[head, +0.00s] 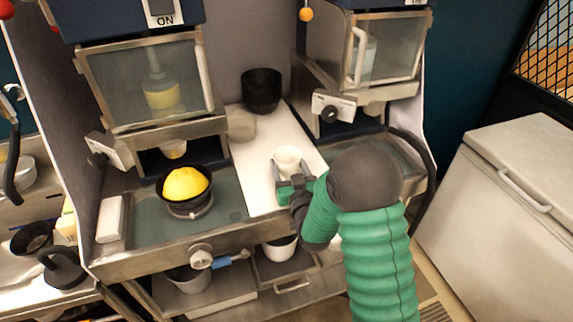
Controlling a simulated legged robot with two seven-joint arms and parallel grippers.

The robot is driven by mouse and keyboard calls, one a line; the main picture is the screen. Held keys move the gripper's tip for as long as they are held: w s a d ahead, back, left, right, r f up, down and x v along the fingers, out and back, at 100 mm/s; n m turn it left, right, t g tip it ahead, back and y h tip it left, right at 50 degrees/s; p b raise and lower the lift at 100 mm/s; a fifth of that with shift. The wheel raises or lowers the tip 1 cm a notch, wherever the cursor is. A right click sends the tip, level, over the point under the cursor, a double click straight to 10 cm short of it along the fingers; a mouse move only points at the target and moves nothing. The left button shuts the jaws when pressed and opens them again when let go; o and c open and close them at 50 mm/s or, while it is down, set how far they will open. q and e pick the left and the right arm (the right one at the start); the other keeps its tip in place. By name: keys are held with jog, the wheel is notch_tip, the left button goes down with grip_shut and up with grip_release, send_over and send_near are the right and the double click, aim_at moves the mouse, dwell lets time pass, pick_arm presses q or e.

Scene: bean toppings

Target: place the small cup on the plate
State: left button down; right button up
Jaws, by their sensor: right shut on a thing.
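The small cup (288,157) is white and upright, over the white strip of counter between the two machines. My right gripper (291,180) is shut on the cup from its near side, and the gripper hides part of the cup's lower side. I cannot tell whether the cup's base touches the counter. I cannot clearly pick out a plate; the white counter strip (258,165) is a flat pale surface. My left gripper is not in view.
A black bowl heaped with yellow (185,183) stands on the left machine's tray. Black stacked cups (262,92) and a beige round container (240,125) stand at the back of the strip. Machines (150,85) and (385,55) flank it. A white chest (515,200) stands right.

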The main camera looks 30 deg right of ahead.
jog(key=shift+f, duration=0.3)
jog(key=o, duration=1.2)
jog(key=shift+w, duration=0.15)
jog(key=shift+c, duration=0.2)
jog(key=shift+o, duration=1.3)
jog(key=shift+a+r, duration=0.1)
jog(key=shift+a, duration=0.05)
